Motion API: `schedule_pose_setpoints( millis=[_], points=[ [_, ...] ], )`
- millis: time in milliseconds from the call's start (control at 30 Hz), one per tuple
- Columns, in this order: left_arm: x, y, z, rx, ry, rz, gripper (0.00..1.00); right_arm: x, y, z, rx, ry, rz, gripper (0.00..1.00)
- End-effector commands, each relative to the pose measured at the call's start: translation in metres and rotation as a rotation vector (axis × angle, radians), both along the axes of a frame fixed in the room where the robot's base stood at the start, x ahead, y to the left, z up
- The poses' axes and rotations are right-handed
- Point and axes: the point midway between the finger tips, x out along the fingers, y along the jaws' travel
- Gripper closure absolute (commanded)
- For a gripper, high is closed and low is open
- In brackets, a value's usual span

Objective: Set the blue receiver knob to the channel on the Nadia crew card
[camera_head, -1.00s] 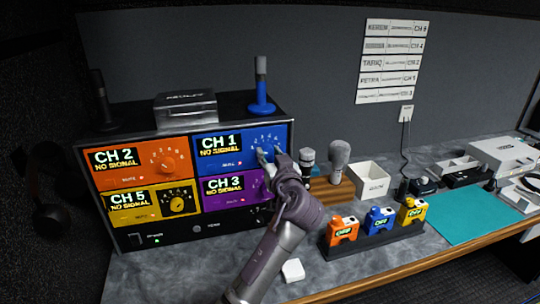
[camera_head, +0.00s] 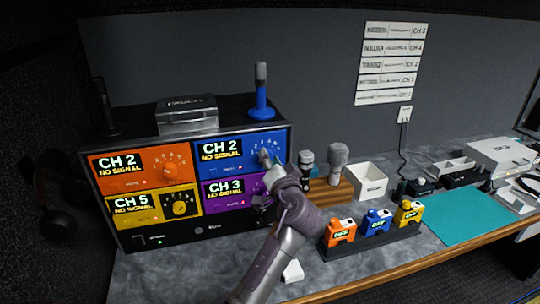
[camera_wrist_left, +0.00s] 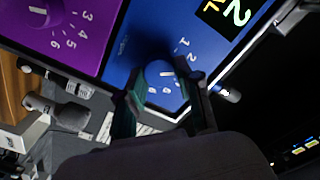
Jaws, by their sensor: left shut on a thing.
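The blue receiver (camera_head: 228,151) is the top right panel of the rack, and its display reads CH 2, NO SIGNAL. My left gripper (camera_head: 268,158) is at its dial and partly hides the blue knob. In the left wrist view the blue knob (camera_wrist_left: 162,82) sits between the two fingers of my left gripper (camera_wrist_left: 165,92), which is shut on it. The dial digits 1 and 2 show above the knob there. The Nadia crew card (camera_head: 393,47) is second from the top on the wall and appears to read CH 4. My right gripper is not in view.
Orange (camera_head: 130,170), yellow (camera_head: 150,207) and purple (camera_head: 222,189) receivers surround the blue one. A blue antenna (camera_head: 262,95) and a metal case (camera_head: 187,115) stand on the rack. Microphones (camera_head: 338,160) and a charger with several bodypacks (camera_head: 376,222) are to the right.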

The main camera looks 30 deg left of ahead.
Motion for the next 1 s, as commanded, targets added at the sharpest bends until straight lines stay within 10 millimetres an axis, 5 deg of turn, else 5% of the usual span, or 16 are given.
schedule_pose_setpoints(
  millis=[1000],
  points=[
    [0.001, -0.001, -0.001, 0.534, 0.626, -0.002, 1.0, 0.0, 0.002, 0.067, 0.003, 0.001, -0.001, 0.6]
  ],
)
